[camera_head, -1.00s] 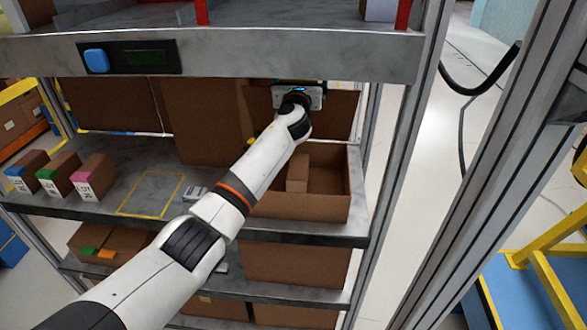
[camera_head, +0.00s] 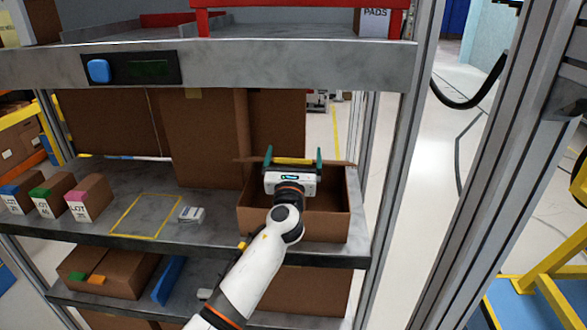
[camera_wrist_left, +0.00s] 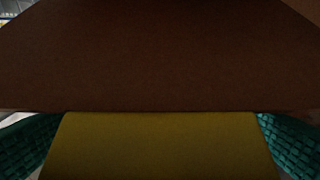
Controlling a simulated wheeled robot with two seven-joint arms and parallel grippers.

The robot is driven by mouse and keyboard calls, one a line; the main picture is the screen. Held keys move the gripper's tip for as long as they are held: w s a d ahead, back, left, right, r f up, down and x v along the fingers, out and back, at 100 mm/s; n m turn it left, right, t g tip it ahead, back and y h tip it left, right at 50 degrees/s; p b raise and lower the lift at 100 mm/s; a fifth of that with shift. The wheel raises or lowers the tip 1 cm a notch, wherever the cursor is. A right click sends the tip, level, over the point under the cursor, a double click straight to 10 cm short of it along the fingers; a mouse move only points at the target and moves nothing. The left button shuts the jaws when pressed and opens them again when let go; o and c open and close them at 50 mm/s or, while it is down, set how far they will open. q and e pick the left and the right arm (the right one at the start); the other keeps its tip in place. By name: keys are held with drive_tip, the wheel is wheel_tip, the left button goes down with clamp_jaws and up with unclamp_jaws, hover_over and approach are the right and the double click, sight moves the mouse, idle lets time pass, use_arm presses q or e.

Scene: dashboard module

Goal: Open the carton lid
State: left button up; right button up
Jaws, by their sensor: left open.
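The open brown carton (camera_head: 295,230) stands at the right end of the middle shelf, and part of its inside shows. Its lid (camera_head: 338,163) appears almost edge-on as a thin brown strip at the far side. A yellow tab (camera_head: 294,161) lies on the lid. My left gripper (camera_head: 294,157) is open over the carton, with one green fingertip at each end of the tab. The left wrist view shows the tab (camera_wrist_left: 160,145) between the fingers, with brown board beyond. Contact cannot be told. My arm hides part of the carton. My right gripper is not in view.
Small lot boxes (camera_head: 90,198) stand at the left of the shelf (camera_head: 215,222). A yellow outlined square (camera_head: 146,216) is empty. A small grey-white item (camera_head: 190,215) lies beside it. Tall brown cartons (camera_head: 208,135) stand behind. The upper shelf edge (camera_head: 290,65) is overhead.

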use_arm(q)
drive_tip(key=shift+s+f, duration=0.3)
drive_tip(key=shift+f, duration=0.8)
drive_tip(key=shift+s, duration=0.1)
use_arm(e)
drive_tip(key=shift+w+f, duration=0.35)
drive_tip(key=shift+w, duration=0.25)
use_arm(q)
drive_tip(key=shift+s+r, duration=0.1)
